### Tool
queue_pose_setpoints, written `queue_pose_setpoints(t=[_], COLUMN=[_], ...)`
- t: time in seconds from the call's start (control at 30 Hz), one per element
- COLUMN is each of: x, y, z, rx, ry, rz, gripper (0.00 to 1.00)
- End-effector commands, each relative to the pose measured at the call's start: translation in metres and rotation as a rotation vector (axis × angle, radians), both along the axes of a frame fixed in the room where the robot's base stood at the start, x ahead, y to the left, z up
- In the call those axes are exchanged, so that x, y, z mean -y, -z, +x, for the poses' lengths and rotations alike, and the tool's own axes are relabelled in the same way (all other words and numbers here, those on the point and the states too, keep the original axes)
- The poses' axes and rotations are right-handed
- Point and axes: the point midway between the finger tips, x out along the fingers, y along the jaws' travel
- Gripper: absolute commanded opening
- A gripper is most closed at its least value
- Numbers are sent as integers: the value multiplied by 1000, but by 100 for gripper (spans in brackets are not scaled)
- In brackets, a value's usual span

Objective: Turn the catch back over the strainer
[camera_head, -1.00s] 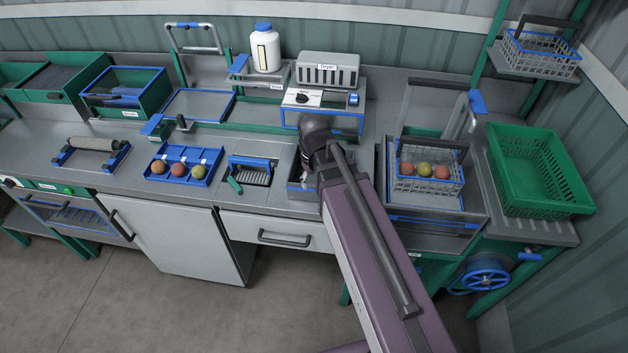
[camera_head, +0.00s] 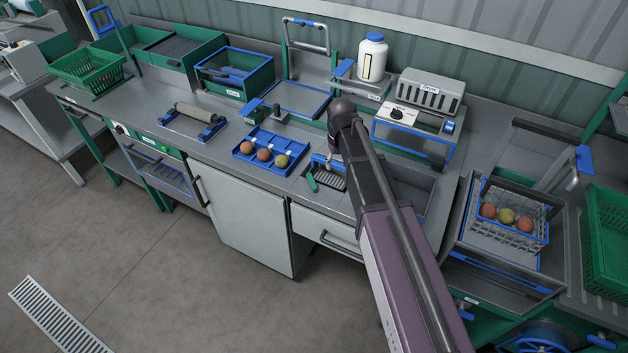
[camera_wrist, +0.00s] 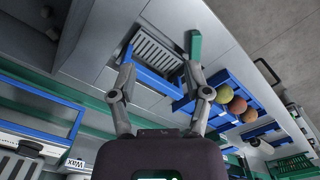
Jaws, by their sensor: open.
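The strainer (camera_head: 329,179) is a grey slotted grate with a blue bar, set in the counter near its front edge. It also shows in the wrist view (camera_wrist: 158,48), with the blue bar (camera_wrist: 152,74) along its near side. The catch, a short green lever (camera_head: 311,182), lies beside the strainer, off the slots. In the wrist view the catch (camera_wrist: 195,43) is at the strainer's right side, near the right fingertip. My gripper (camera_wrist: 159,66) is open and empty above the strainer, fingers spread to either side. In the head view my arm partly hides the strainer's back right.
A sink basin (camera_head: 423,190) is on the right, partly behind my arm. A roller stand (camera_head: 169,125) is farther left.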

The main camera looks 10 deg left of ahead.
Motion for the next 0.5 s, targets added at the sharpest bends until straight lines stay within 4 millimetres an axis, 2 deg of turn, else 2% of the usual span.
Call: queue_pose_setpoints(t=[0.03, 0.2, 0.33, 0.5], x=[-21, -65, -79, -81], y=[-3, -6, -6, -6], z=[14, 28, 31, 30], rx=[0, 0, 0, 0], ry=[-18, -54, -66, -67], rz=[0, 0, 0, 0], gripper=[63, 63, 63, 63])
